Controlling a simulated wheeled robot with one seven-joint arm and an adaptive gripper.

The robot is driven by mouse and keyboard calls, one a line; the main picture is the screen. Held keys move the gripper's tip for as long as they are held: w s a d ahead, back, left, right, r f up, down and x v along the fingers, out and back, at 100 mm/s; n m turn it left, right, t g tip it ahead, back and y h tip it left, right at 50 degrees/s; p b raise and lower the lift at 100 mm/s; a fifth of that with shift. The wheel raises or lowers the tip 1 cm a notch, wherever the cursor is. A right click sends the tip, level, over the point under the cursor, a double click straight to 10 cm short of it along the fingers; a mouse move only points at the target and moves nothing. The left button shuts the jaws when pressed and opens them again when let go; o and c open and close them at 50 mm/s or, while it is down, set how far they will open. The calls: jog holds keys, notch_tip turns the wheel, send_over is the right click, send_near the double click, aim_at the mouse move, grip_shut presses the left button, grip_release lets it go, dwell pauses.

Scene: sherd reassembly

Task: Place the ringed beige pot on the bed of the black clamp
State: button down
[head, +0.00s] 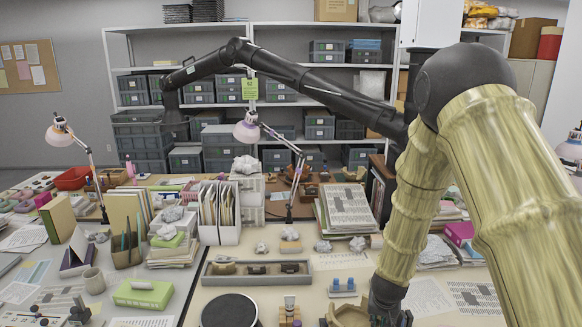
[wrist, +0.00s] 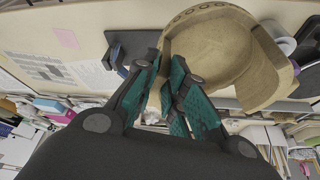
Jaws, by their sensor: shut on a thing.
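The beige pot (wrist: 215,50) is a broken, open vessel with a row of small ring marks along one edge. In the wrist view it lies just beyond my gripper (wrist: 166,72), whose teal-padded fingers are shut on its near wall. In the head view the pot (head: 350,314) shows at the bottom edge, partly cut off, beside my dark gripper (head: 388,302). A dark flat plate (wrist: 125,45) shows behind the pot in the wrist view; I cannot tell whether it is the black clamp's bed. The gap between pot and table is unclear.
A round black disc (head: 229,311) stands left of the pot on the table. Papers (head: 425,297) lie to the right. Lamps, books and files crowd the left and back.

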jog(key=s+a+f+n+b, duration=0.1)
jog(key=s+a+f+b, duration=0.3)
jog(key=s+f, duration=0.2)
jog(key=s+a+f+n+y+b, duration=0.1)
jog(key=s+a+f+n+b, duration=0.1)
jog(key=s+a+f+b, duration=0.2)
jog(key=s+f+b, duration=0.1)
jog(key=s+f, duration=0.2)
jog(key=shift+s+f, duration=0.25)
jog(key=shift+a, duration=0.1)
